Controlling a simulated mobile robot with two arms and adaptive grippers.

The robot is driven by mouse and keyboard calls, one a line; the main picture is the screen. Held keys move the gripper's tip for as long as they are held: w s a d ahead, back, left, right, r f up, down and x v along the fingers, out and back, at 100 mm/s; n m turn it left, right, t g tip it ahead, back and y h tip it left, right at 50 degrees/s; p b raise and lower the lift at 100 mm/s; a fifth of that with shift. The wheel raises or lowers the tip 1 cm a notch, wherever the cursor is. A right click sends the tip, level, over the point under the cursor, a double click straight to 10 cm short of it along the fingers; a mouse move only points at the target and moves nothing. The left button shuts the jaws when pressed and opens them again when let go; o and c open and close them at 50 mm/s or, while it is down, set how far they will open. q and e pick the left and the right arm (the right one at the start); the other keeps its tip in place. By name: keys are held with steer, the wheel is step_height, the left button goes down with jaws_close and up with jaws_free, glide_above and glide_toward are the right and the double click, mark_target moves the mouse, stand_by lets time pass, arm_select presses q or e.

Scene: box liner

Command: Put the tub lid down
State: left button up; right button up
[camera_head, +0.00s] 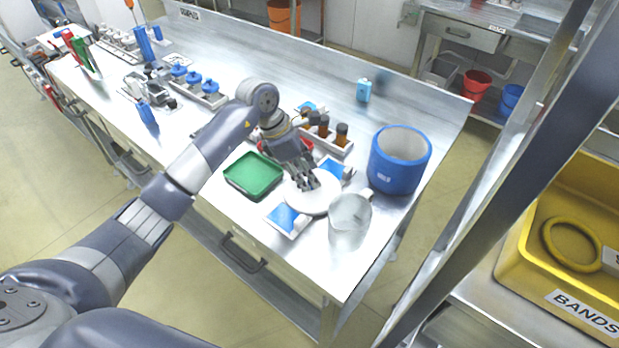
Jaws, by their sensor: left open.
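A round white lid (312,200) appears to lie flat on the steel bench, close to its front edge. My left gripper (309,184) points down over the lid's far part, with its fingers open. I cannot tell whether the fingertips touch the lid. A blue tub (385,170) with a pale inside stands open on the bench, to the right of and beyond the lid. My right gripper is not in view.
A clear beaker (348,222) stands close to the lid's right side. A green tray (253,176) lies to the left, a blue-and-white item (285,218) in front. A rack of brown bottles (326,133) is behind. A yellow bin (540,270) is at the right.

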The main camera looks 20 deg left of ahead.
arm_select(q)
steer(key=b+v, duration=0.2)
steer(key=v, duration=0.7)
steer(key=shift+r, duration=0.3)
steer(key=shift+s+a+f, duration=0.1)
steer(key=shift+s, duration=0.1)
